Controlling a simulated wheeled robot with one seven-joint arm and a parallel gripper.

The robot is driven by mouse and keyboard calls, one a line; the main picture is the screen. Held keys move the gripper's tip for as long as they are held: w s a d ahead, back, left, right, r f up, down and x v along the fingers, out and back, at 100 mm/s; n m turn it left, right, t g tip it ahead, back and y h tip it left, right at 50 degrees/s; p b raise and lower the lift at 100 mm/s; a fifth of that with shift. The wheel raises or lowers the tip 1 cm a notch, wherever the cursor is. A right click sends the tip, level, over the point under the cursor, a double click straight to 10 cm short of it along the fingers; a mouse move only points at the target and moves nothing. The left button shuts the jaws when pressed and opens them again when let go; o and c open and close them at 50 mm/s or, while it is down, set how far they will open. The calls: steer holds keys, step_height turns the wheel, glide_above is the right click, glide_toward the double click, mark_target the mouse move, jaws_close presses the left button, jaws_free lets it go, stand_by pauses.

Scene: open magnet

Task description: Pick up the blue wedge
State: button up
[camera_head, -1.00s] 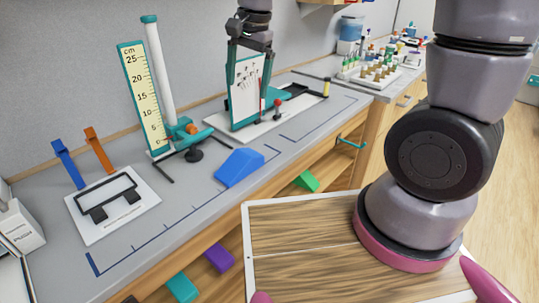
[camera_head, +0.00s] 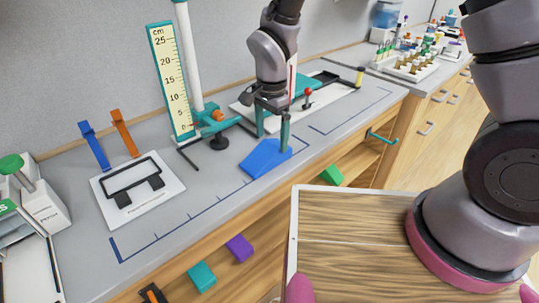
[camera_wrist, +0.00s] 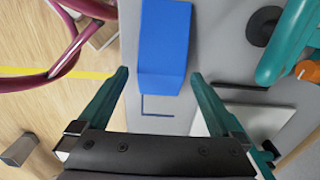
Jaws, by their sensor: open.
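The blue wedge (camera_head: 264,160) lies on the grey bench top, near its front edge. My gripper (camera_head: 273,132) is at the wedge's right end in the head view, with its fingers pointing down and one finger overlapping the wedge in the picture. In the wrist view the wedge (camera_wrist: 164,50) is ahead of the fingertips, roughly centred between the two teal fingers of my gripper (camera_wrist: 159,75). The fingers are wide apart and nothing is held. I cannot tell the exact height of the fingertips over the bench.
A ruler stand (camera_head: 172,80) with a white tube and teal clamp stands behind the wedge. A white plate with a black frame (camera_head: 138,190) lies to the left. A white board with a red-knobbed lever (camera_head: 307,94) is behind right. A wooden tray (camera_head: 345,270) is in front.

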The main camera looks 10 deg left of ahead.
mark_target(270, 145)
step_height(270, 145, down, 4)
steer(key=shift+a+f, duration=0.1)
steer(key=shift+a, duration=0.05)
steer(key=c, duration=1.3)
steer(key=shift+o, duration=0.2)
